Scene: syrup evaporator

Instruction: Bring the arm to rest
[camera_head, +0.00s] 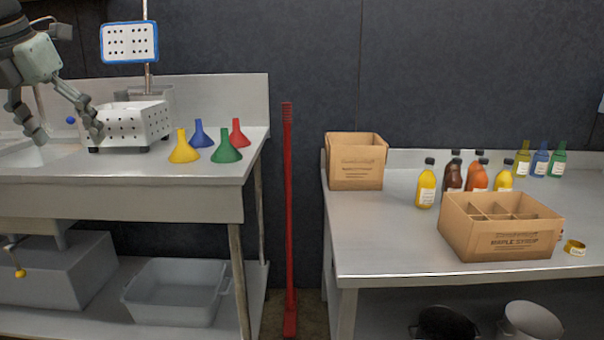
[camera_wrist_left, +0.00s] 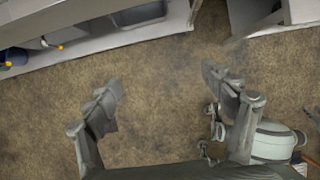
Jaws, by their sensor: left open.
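My left gripper (camera_head: 68,136) is at the upper left of the head view, with its two fingers spread apart and nothing between them. It appears in front of the left steel counter, beside the white perforated box (camera_head: 135,122). In the left wrist view, the open fingers (camera_wrist_left: 167,95) show over bare brown floor (camera_wrist_left: 160,60), with no object between them. My right gripper is in neither view.
Yellow (camera_head: 184,150), blue, green and red funnels stand on the left counter (camera_head: 150,170). A red-handled tool (camera_head: 288,220) stands in the gap.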

